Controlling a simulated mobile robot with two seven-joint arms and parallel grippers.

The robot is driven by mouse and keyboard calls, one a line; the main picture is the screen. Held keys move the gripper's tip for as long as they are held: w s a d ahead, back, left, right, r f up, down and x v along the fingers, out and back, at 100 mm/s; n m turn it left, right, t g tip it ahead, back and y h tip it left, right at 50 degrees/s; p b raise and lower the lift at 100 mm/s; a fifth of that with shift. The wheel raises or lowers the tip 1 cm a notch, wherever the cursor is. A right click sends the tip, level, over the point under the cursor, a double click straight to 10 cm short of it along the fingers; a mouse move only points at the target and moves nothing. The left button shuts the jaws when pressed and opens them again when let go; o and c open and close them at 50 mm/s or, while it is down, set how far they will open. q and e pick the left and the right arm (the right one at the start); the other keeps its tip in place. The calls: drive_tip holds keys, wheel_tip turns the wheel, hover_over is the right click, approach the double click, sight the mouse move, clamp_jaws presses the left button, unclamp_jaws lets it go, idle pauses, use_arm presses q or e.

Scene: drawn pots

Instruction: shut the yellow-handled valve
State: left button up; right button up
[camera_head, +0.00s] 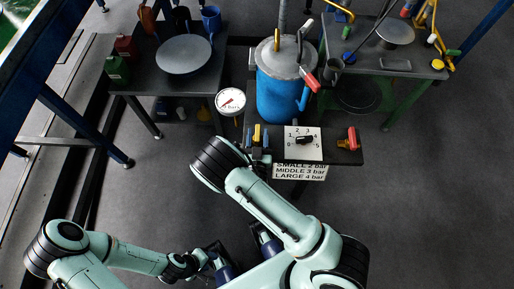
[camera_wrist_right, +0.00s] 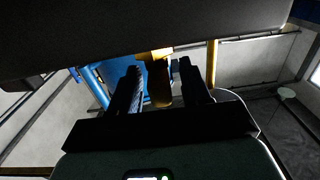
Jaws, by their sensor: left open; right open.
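The yellow-handled valve (camera_head: 257,133) stands at the front left of the small dark table, below the blue pot (camera_head: 280,97). In the right wrist view its yellow handle (camera_wrist_right: 158,82) lies between the two dark fingers of my right gripper (camera_wrist_right: 160,92), which is open. I cannot tell whether the fingers touch the handle. In the head view my right wrist reaches to just in front of the valve, and the arm hides most of that gripper. My left gripper (camera_head: 207,259) is open, low in the picture, away from the valve.
A blue-handled valve (camera_head: 248,137) stands close left of the yellow one. A pressure gauge (camera_head: 230,102) is behind it. A numbered dial plate (camera_head: 303,142) and a red-handled valve (camera_head: 350,139) are to the right. A left table (camera_head: 140,78) holds a round plate (camera_head: 183,54).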

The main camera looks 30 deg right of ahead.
drive_tip(key=v, duration=1.2)
drive_tip(key=shift+s+b, duration=0.2)
drive_tip(key=shift+b, duration=0.1)
drive_tip(key=s+d+f+g+y+p, duration=0.2)
drive_tip(key=s+f+g+y+p, duration=0.35)
drive_tip(key=f+g, duration=0.55)
drive_tip(key=s+a+r+n+g+y+p, duration=0.2)
drive_tip(key=s+a+g+y+p, duration=0.3)
drive_tip(key=s+y, duration=0.2)
drive_tip(key=shift+s+a, duration=0.25)
drive_tip(key=shift+s, duration=0.5)
